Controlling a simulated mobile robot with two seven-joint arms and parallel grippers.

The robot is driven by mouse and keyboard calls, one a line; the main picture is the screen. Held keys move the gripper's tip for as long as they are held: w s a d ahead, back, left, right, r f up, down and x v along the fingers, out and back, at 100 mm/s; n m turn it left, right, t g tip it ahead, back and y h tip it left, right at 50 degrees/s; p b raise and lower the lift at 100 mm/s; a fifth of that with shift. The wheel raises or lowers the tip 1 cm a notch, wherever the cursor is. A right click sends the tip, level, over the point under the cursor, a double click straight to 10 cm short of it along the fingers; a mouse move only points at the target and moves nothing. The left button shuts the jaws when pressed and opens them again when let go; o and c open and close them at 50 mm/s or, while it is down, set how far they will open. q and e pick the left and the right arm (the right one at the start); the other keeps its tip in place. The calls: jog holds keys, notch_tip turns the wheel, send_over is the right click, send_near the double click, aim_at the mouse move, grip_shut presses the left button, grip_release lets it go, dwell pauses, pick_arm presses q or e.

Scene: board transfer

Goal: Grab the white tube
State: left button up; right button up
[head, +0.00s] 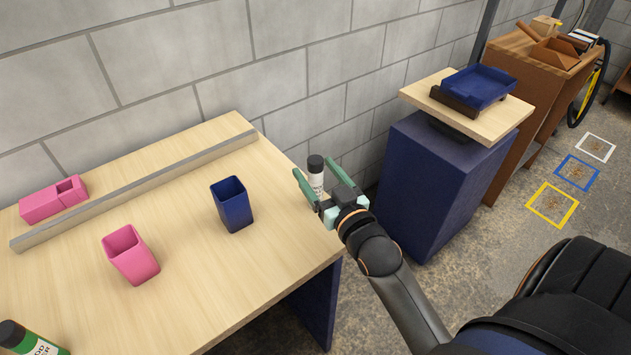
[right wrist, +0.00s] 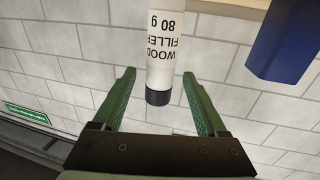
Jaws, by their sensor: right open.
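The white tube (head: 317,182) with a black cap stands upright, cap up, near the right end of the table in the head view. The right wrist view shows it upside down (right wrist: 164,45), with lettering reading "WOOD FILLER 80 g". My right gripper (head: 312,168) is open, its green fingers spread on both sides of the tube. In the right wrist view the gripper (right wrist: 159,74) has visible gaps to the tube on both sides. The tube's lower end is hidden, so I cannot tell what it rests on. My left gripper is not in view.
A blue cup (head: 233,212) and a pink cup (head: 130,262) stand on the wooden table (head: 190,270). A grey rail (head: 140,190) runs behind them, with a pink box (head: 45,203) beyond. A green bottle (head: 28,340) is at lower left. A blue cabinet (head: 425,190) stands right.

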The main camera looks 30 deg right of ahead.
jog(key=w, duration=0.4)
jog(key=shift+d+r, duration=0.1)
jog(key=shift+d, duration=0.15)
grip_shut()
dwell(0.4)
